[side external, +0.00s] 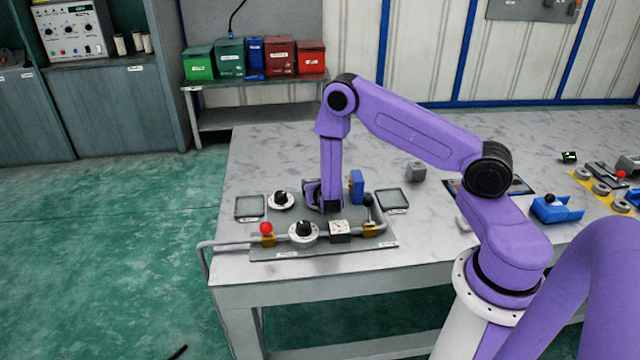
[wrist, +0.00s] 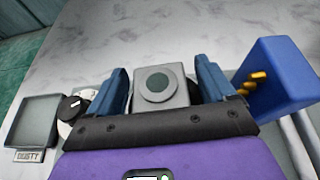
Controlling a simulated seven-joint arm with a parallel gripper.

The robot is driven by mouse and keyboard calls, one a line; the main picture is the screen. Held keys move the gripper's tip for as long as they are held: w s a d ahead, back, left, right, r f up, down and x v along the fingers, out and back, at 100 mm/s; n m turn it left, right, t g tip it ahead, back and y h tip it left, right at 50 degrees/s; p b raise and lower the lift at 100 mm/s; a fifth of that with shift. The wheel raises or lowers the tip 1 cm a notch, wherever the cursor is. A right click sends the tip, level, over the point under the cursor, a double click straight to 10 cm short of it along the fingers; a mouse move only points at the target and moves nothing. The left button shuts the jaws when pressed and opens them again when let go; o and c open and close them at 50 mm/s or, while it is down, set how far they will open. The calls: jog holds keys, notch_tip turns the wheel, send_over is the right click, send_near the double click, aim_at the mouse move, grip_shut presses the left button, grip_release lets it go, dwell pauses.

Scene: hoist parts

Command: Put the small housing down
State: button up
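In the wrist view, a small grey housing (wrist: 163,86) with a dark round face sits between the two blue fingers of my gripper (wrist: 162,92). The fingers stand close along its left and right sides; whether both press on it is not clear. In the side view, my gripper (side external: 324,200) is low over the back of the grey board (side external: 365,241), just left of a blue block (side external: 356,187). My wrist hides most of the housing there, and its contact with the surface below is hidden. The blue block (wrist: 279,80) also shows in the wrist view.
A dusty-labelled tray (side external: 249,208) and a dial (side external: 281,200) are left of my gripper; another tray (side external: 392,200) is right. A pipe with a red-knobbed valve (side external: 266,230), a gauge (side external: 303,231) and a white-faced box (side external: 340,230) lines the front. Bare table lies behind.

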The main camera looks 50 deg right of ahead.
dwell(0.3)
jog(key=v, duration=1.7)
jog(key=shift+s+r, duration=0.15)
jog(key=shift+r, duration=0.15)
jog(key=s+a+r+m+g+y, duration=0.4)
jog(key=s+r+m, duration=0.3)
jog(key=s, duration=0.5)
jog(key=s+a+r+m+g+y, duration=0.5)
jog(key=s+a+r+m+y, duration=0.1)
jog(key=s, duration=0.6)
jog(key=shift+r+m, duration=0.5)
jog(key=shift+m, duration=0.5)
jog(key=shift+w+a, duration=0.1)
jog(key=shift+a, duration=0.05)
